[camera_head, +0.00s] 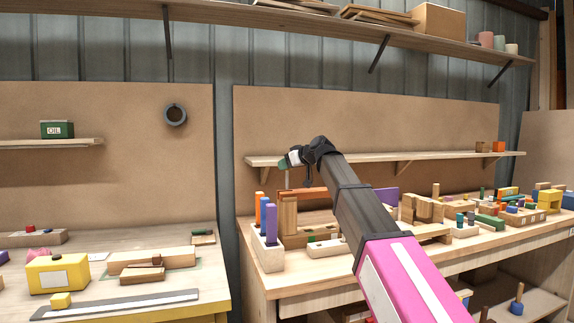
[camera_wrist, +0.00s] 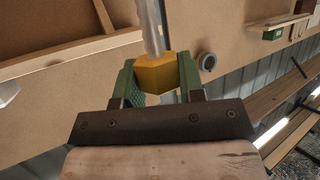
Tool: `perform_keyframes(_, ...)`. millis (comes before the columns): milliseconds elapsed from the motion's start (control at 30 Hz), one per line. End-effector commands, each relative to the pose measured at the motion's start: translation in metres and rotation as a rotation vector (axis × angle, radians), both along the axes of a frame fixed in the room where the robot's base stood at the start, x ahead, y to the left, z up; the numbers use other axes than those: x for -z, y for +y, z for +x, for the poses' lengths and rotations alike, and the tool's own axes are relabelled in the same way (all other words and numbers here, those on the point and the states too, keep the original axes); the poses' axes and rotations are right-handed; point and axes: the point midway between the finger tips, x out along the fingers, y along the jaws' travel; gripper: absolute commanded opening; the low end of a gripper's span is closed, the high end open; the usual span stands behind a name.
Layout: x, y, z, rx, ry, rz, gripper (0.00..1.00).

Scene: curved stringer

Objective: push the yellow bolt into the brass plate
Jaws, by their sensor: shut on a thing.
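My gripper (camera_head: 285,164) is raised over the right workbench, near its left end. In the wrist view its two green fingers (camera_wrist: 157,78) are closed on the yellow hexagonal head of the bolt (camera_wrist: 155,73). The bolt's silver shank (camera_wrist: 151,25) sticks out away from the palm. In the head view a thin grey shank (camera_head: 287,179) hangs below the fingers, above a wooden post with an orange-brown bar (camera_head: 318,193). I cannot tell whether the shank tip touches anything. I cannot pick out the brass plate with certainty in either view.
A wooden block with orange, blue and purple pegs (camera_head: 269,256) stands just left of the post. A wall shelf (camera_head: 420,158) runs behind my arm. Wooden parts crowd the right workbench (camera_head: 290,282). A yellow box (camera_head: 57,275) stands on the left bench.

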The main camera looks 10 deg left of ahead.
Motion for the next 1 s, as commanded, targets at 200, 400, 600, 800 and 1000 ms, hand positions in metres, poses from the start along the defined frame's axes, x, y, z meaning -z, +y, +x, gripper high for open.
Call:
perform_keyframes(200, 0.005, 0.000, 0.000, 0.000, 0.000, 0.001, 0.07)
perform_keyframes(400, 0.009, 0.000, 0.000, 0.000, 0.000, 0.000, 0.07)
perform_keyframes(600, 0.014, 0.000, 0.000, 0.000, 0.000, 0.000, 0.07)
perform_keyframes(800, 0.018, 0.000, 0.000, 0.000, 0.001, 0.000, 0.07)
perform_keyframes(1000, 0.022, 0.000, 0.000, 0.000, 0.001, 0.000, 0.07)
